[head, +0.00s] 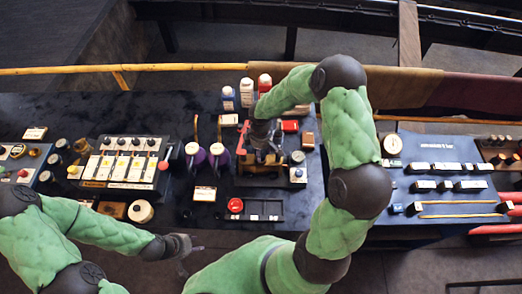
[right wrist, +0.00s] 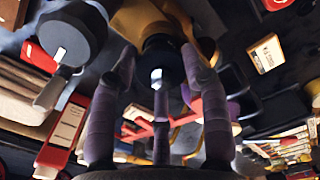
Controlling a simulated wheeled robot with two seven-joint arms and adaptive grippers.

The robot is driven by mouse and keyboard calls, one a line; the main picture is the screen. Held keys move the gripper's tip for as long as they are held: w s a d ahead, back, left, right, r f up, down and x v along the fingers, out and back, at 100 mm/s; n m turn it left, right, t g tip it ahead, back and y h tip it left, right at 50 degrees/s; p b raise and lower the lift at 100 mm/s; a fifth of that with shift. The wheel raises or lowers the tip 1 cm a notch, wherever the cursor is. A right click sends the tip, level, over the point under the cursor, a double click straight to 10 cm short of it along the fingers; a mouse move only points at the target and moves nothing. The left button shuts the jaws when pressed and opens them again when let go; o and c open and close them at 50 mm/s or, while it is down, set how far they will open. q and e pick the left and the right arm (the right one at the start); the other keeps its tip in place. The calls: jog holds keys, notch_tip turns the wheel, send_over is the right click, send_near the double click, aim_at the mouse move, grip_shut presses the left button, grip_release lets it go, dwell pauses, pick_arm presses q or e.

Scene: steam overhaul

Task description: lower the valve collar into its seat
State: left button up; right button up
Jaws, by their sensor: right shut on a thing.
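My right gripper (head: 263,143) is over the dark valve stand (head: 247,181) in the middle of the bench, and the arm covers part of it. In the right wrist view my purple-grey fingers (right wrist: 158,72) close around a dark round piece with a bright centre, which looks like the valve collar (right wrist: 166,52). Brass-coloured metal (right wrist: 140,22) lies right behind it. The seat itself is hidden, and I cannot tell whether the collar touches it. My left gripper (head: 183,248) hangs empty near the bench's front edge; its fingers are too small to read.
Two purple-topped pots (head: 206,157) stand left of the valve stand, and small bottles (head: 246,92) stand behind it. A red button (head: 235,205) sits in front. A switch panel (head: 118,160) is at left, and a blue panel (head: 437,148) is at right.

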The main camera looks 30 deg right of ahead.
jog(key=shift+f+b, duration=0.3)
jog(key=shift+b, duration=0.05)
jog(key=o, duration=1.7)
jog(key=shift+o, duration=0.2)
jog(key=shift+r, duration=0.1)
jog(key=shift+r+p, duration=3.75)
jog(key=shift+r, duration=1.65)
